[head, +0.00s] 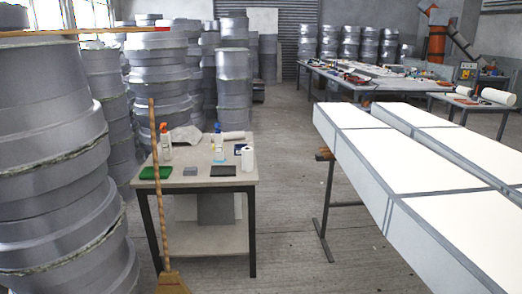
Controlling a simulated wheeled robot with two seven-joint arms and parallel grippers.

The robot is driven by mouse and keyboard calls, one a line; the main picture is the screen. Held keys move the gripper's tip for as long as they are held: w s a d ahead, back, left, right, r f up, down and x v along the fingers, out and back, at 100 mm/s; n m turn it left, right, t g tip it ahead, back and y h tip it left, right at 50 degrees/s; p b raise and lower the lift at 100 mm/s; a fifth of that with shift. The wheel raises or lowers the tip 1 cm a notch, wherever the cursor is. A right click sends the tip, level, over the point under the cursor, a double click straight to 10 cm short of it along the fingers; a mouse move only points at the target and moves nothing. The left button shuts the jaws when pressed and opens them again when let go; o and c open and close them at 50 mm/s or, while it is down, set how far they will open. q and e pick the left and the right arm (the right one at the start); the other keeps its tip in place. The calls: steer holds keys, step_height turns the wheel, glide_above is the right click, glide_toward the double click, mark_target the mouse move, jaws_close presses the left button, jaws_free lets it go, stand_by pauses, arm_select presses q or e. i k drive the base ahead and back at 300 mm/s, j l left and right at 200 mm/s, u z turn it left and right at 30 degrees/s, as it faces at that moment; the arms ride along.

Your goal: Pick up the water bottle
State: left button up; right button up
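A small table (204,181) stands at the left centre. Near its middle, towards the back, stands an upright bottle (219,148) with a blue top and a pale body, which looks like the water bottle. A second upright bottle (166,147), white with red or orange, stands at the table's back left and looks like a spray bottle. Neither of my grippers shows in the head view.
On the small table lie a green pad (155,173), a grey block (190,171), a dark flat piece (223,171) and a white roll (247,158). A broom (160,200) leans at its front left. Stacked grey moulds (50,150) crowd the left; long white-topped moulds (400,160) fill the right.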

mark_target(218, 135)
steer(key=i, duration=1.45)
steer(key=i+u, duration=0.3)
steer(key=i, duration=0.15)
steer(key=i+l+u, duration=0.25)
steer(key=i, duration=0.25)
steer(key=i+l+u, duration=0.3)
steer(key=i, duration=0.15)
